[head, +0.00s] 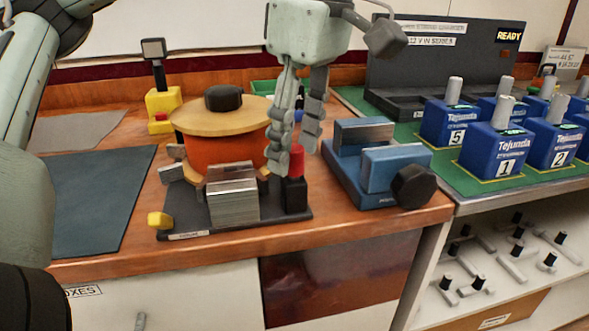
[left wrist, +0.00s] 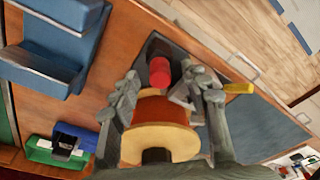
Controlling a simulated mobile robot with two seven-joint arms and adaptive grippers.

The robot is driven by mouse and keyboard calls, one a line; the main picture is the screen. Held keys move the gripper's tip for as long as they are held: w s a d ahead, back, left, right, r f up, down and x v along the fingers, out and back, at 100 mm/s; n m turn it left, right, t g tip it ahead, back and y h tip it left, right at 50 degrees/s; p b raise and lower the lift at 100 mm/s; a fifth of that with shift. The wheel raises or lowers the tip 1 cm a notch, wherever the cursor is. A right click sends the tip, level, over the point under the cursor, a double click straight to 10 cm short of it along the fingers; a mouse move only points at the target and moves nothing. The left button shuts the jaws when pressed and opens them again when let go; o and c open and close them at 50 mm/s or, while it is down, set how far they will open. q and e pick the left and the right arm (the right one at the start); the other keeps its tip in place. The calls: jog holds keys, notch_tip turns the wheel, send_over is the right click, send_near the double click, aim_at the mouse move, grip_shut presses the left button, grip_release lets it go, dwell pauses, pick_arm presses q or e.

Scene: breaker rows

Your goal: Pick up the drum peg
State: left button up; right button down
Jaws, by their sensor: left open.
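A red-topped peg (head: 297,162) stands upright on a black block at the right front of the drum stand (head: 188,212). It also shows in the left wrist view (left wrist: 160,73), between the finger sides. I cannot tell for sure that this is the drum peg. Beside it is an orange drum (head: 215,152) with a pale wooden disc and a black knob on top. My left gripper (head: 294,150) points down with its fingers open above and around the red top, close to the drum's right side. Contact cannot be made out. My right gripper is not in view.
A blue clamp-like block (head: 395,168) with a black knob stands close on the right. Blue numbered breakers (head: 494,152) stand on a green mat farther right. A yellow-based post (head: 163,106) is behind the drum. A dark mat (head: 95,195) at the left is bare.

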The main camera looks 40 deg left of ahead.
pick_arm(q)
jog(key=shift+a+f, duration=0.15)
jog(key=shift+f, duration=0.5)
grip_shut()
jog(key=shift+r, duration=0.15)
